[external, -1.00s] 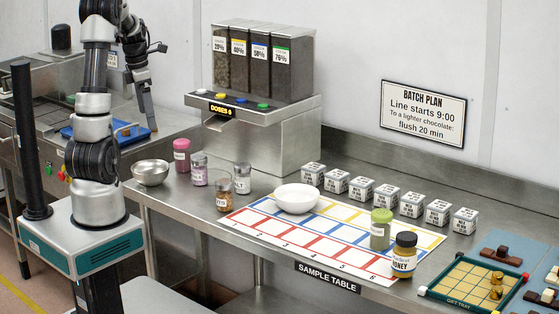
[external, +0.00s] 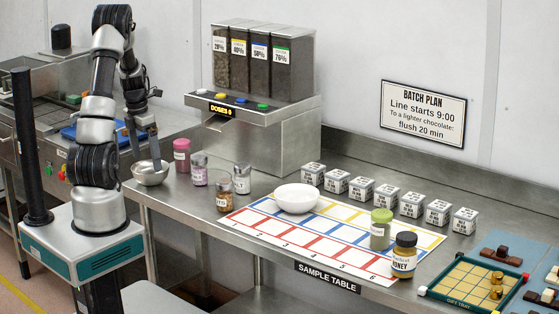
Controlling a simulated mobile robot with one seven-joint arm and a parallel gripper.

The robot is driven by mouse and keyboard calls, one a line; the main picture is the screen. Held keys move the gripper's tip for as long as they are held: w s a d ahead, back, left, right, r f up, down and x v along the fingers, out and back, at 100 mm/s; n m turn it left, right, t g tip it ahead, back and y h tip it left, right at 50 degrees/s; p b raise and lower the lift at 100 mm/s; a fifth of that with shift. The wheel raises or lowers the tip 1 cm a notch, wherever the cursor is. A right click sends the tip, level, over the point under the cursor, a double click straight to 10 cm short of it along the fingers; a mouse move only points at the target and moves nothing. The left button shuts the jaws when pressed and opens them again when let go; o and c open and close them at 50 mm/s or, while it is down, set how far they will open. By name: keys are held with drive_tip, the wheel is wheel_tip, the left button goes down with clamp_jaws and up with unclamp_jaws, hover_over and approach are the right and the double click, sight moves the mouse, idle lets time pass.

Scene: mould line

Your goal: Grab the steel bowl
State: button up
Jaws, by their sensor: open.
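The steel bowl (external: 147,176) stands upright at the left end of the steel sample table. My gripper (external: 149,160) points down at the bowl, with its fingers spread and their tips at or just inside the bowl's opening. It is open. I cannot tell from this view whether a finger touches the rim or stands on each side of the wall. Part of the bowl's far side is hidden behind the fingers.
A pink-red jar (external: 182,155) stands close to the bowl's right, with several spice jars beyond it. A white bowl (external: 297,199) sits on the numbered mat (external: 330,240). The dispenser (external: 262,130) rises behind. A blue tray (external: 82,132) lies at the back left.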

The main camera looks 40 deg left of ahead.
sight(150, 169)
drive_tip(key=f, duration=0.2)
drive_tip(key=w+f, duration=0.1)
drive_tip(key=f, duration=0.2)
drive_tip(key=shift+d, duration=0.2)
drive_tip(key=shift+c, duration=0.4)
drive_tip(key=c, duration=0.7)
